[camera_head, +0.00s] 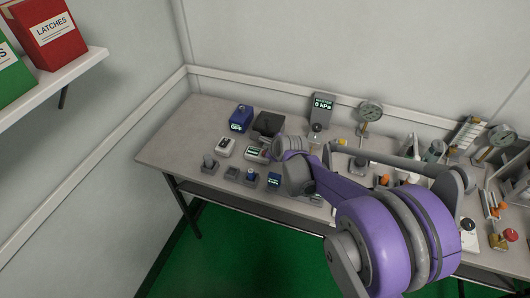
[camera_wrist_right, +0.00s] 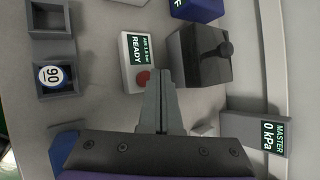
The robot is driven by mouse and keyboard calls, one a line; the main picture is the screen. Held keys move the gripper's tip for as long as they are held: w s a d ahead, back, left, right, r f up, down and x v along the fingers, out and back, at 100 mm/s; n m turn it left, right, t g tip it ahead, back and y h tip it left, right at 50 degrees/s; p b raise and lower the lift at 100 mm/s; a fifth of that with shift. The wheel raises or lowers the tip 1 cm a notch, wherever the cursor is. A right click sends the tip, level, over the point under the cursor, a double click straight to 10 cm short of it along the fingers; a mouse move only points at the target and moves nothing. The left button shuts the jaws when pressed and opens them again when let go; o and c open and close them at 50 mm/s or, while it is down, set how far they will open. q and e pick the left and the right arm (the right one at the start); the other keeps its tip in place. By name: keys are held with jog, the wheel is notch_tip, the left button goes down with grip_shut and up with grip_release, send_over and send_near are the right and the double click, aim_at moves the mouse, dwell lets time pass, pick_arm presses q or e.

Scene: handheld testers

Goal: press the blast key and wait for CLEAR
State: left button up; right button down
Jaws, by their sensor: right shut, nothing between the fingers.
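A white tester with a dark screen reading "AIR 3.2 bar READY" (camera_wrist_right: 138,48) lies on the bench. It also shows in the head view (camera_head: 254,152). Its red round key (camera_wrist_right: 143,77) is at the end nearest my right gripper (camera_wrist_right: 160,73). The gripper is shut and empty, its fingertips just beside the red key; whether they touch it I cannot tell. In the head view my right gripper (camera_head: 273,151) is small and partly hidden by its own wrist. My left gripper is not in view.
A dark grey box with a knob (camera_wrist_right: 205,55) stands right beside the tester, with a blue box (camera_head: 240,117) near it. A MASTER gauge reading 0 kPa (camera_wrist_right: 272,131) stands behind. Small grey trays (camera_wrist_right: 54,16) lie on the other side. Several instruments crowd the bench's right.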

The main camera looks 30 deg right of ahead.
jog(key=shift+f, duration=0.35)
jog(key=shift+f+b, duration=0.5)
jog(key=shift+b, duration=0.15)
dwell(0.3)
jog(key=shift+r, duration=0.1)
jog(key=shift+r+p, duration=0.6)
jog(key=shift+r, duration=0.2)
jog(key=shift+r, duration=0.1)
notch_tip(320, 180, up, 5)
jog(key=p, duration=0.3)
dwell(0.3)
dwell(0.4)
